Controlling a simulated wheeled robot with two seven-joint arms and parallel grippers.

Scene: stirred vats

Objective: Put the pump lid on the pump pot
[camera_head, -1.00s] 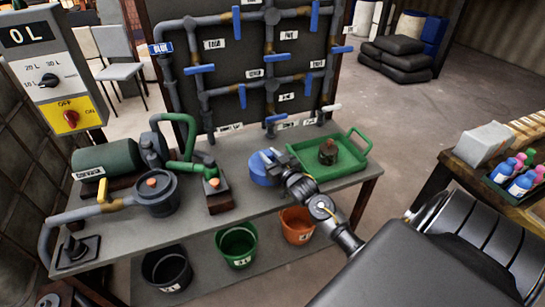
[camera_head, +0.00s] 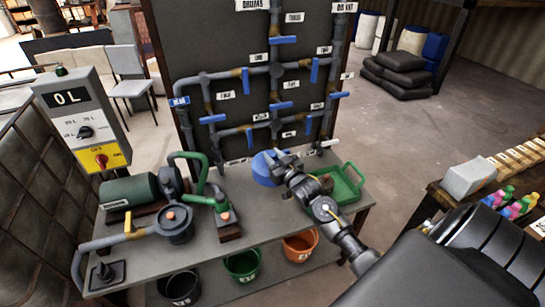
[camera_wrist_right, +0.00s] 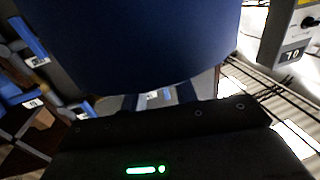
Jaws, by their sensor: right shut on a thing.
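The blue round pump lid (camera_head: 267,170) is in my right gripper (camera_head: 283,161), which is shut on it above the right part of the workbench; the fingers hide part of its edge. In the right wrist view the lid (camera_wrist_right: 150,40) fills the top as a large dark blue shape. The dark grey round pot (camera_head: 177,229) with an orange knob-like piece in its middle, seemingly the pump pot, stands at the left of the bench, joined to a grey pipe. The lid is well to its right, apart from it. My left gripper is not seen.
A green tray (camera_head: 352,196) lies behind my right arm. A pipe panel (camera_head: 240,30) rises behind. Buckets (camera_head: 243,264) stand below the bench.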

